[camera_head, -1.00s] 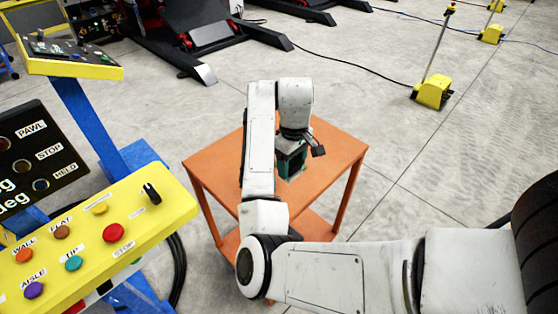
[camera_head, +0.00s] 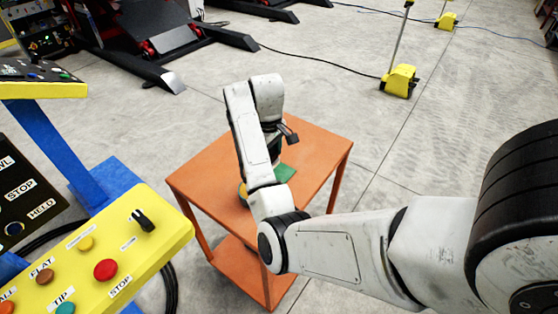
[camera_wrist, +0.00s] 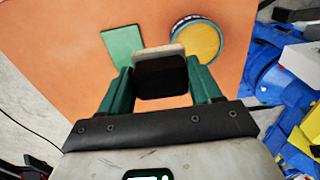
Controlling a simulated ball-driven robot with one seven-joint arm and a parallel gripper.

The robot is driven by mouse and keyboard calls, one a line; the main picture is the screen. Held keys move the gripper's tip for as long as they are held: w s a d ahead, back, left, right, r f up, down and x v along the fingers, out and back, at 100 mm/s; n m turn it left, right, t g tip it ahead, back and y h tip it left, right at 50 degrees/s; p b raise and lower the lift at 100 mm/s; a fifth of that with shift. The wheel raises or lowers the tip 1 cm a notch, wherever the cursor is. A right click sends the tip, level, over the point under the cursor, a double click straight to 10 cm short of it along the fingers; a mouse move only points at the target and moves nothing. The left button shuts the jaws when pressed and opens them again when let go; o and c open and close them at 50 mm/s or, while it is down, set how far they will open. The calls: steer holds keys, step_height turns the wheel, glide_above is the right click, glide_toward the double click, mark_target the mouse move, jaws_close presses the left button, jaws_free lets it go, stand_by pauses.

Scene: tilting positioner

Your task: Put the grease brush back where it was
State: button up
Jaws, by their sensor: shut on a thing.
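My gripper (camera_wrist: 160,72) has green fingers, closed on a dark block-like thing with a pale tan end edge (camera_wrist: 160,50). I take this to be the grease brush; its bristles cannot be made out. In the wrist view it is over the orange table (camera_wrist: 60,30), and I cannot tell whether it touches the top. A flat green rectangle (camera_wrist: 123,47) lies on the table left of it. A round tin with a yellow top (camera_wrist: 196,42) stands to its right. In the head view the green rectangle (camera_head: 285,172) and the yellow tin (camera_head: 242,193) show beside my arm, which hides the brush.
A yellow control panel (camera_head: 130,240) with buttons stands left of the orange table (camera_head: 325,150). A blue post (camera_head: 55,140) rises behind it. Blue and yellow parts (camera_wrist: 270,75) are close to the table edge in the wrist view. Floor right of the table is clear.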

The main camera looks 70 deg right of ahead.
mark_target(278, 153)
steer(key=shift+s+d+f, duration=0.15)
steer(key=shift+d+f, duration=0.25)
steer(key=shift+d, duration=0.25)
steer(key=shift+d+f+b, duration=0.1)
steer(key=shift+d+b, duration=0.25)
steer(key=shift+d, duration=0.2)
steer(key=d+f+b, duration=0.4)
steer(key=f, duration=0.1)
steer(key=shift+w+d, duration=0.2)
steer(key=shift+d, duration=0.1)
steer(key=shift+d+f, duration=0.55)
steer(key=shift+f, duration=0.15)
steer(key=shift+f+p, duration=0.5)
steer(key=shift+f, duration=1.15)
steer(key=o, duration=1.1)
